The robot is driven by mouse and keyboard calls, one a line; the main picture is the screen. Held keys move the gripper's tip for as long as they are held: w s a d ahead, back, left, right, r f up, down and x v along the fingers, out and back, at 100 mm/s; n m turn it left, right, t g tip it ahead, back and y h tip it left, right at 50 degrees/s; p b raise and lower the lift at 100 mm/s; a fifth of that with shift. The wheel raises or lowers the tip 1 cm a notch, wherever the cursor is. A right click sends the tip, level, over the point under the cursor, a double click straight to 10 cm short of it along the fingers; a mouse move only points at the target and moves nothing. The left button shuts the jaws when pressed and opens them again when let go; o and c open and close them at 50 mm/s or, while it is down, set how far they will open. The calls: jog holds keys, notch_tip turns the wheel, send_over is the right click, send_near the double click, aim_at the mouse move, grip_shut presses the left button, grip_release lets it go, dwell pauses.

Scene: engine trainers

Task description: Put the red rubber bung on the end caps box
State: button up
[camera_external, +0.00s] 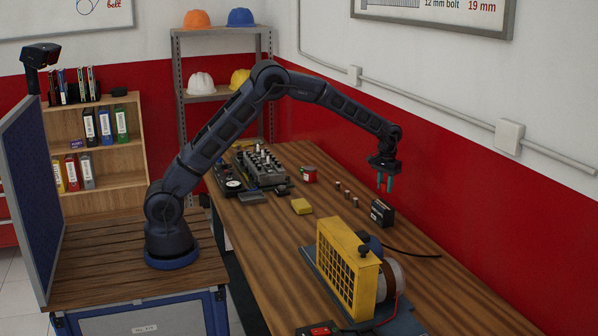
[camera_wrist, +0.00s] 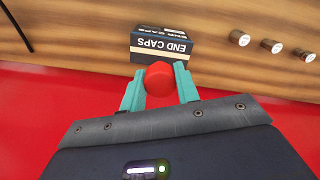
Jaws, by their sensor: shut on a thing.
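My gripper (camera_external: 385,182) hangs over the far right part of the bench, above the box. Its teal fingers are shut on the red rubber bung (camera_wrist: 159,77), which shows as a red round end between them in the wrist view. The end caps box (camera_external: 382,213) is small and dark with a pale label, and stands on the bench below the gripper. In the wrist view the box (camera_wrist: 162,46) reads "END CAPS" upside down, and the bung overlaps its near edge in the picture. The gap between bung and box is hard to judge.
Several small metal cylinders (camera_wrist: 270,46) stand beside the box. A black cable (camera_external: 410,252) lies near it. A yellow guarded machine (camera_external: 345,265) stands in front. A red tin (camera_external: 309,174) and yellow block (camera_external: 301,206) lie left. The red wall (camera_external: 450,195) is close behind.

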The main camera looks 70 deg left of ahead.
aim_at(384, 192)
jog(key=shift+f, duration=2.55)
jog(key=shift+f, duration=0.15)
jog(key=o, duration=0.9)
jog(key=shift+o, duration=0.2)
